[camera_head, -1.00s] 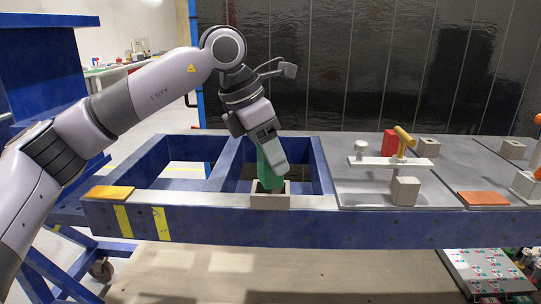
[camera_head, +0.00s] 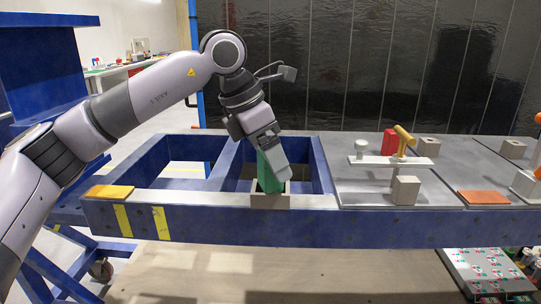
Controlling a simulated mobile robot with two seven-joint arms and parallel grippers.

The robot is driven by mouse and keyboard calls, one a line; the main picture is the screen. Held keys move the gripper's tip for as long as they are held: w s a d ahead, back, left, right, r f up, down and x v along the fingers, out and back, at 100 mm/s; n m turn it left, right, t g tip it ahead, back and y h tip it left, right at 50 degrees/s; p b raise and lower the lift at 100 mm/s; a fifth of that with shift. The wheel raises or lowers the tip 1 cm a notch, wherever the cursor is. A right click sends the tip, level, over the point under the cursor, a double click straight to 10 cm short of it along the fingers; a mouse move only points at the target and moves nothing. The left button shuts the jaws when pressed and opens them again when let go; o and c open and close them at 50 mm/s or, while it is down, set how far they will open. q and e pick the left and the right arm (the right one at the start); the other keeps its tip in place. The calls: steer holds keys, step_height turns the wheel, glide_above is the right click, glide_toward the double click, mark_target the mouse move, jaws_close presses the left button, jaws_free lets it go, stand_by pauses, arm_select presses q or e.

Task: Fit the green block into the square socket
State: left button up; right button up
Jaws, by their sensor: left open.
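The green block (camera_head: 267,179) stands in the opening of the grey-beige square socket (camera_head: 270,201) on the front beam of the blue frame. Its lower end is hidden by the socket's front wall, and it looks slightly tilted. My left gripper (camera_head: 273,163) is right at the block's upper part, with one finger in front of it. The jaws are open; the far finger is hidden. I cannot tell whether a finger touches the block. My right gripper is not in view.
The blue frame (camera_head: 230,226) has open bays behind the socket. An orange-yellow pad (camera_head: 108,192) lies at left.

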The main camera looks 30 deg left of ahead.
arm_select(q)
steer(key=v, duration=1.2)
steer(key=s+d+f+m+g+h, duration=0.1)
steer(key=d+f+g+h, duration=0.2)
steer(key=d, duration=0.4)
steer(key=d+f+m+h, duration=0.1)
steer(key=d+f+h, duration=0.1)
steer(key=d+f, duration=0.4)
steer(key=s+d+f+n+g+h, duration=0.1)
steer(key=s+d+n+g+h, duration=0.1)
steer(key=s+d+h, duration=0.3)
steer(key=s+d+n+g+h, duration=0.1)
steer(key=s+d+n+h, duration=0.1)
steer(key=d+h, duration=0.6)
steer(key=w+a+f+n+t+y, duration=0.3)
steer(key=a+f+n+t+y, duration=0.2)
steer(key=f+n+t, duration=0.75)
steer(key=w+a+f+n+t+y, duration=0.3)
steer(key=a+f+n+t+y, duration=0.45)
steer(key=n, duration=1.05)
steer(key=s+a+f+n+g+y, duration=0.2)
steer(key=s+f, duration=0.5)
steer(key=f, duration=0.4)
steer(key=s+a+f+n+g+y, duration=0.3)
steer(key=s+f+n, duration=0.4)
steer(key=f, duration=0.5)
steer(key=shift+s+a+f+g+y+p, duration=0.2)
steer(key=shift+s+a+g+y+p, duration=0.1)
steer(key=shift+s+g+y, duration=0.55)
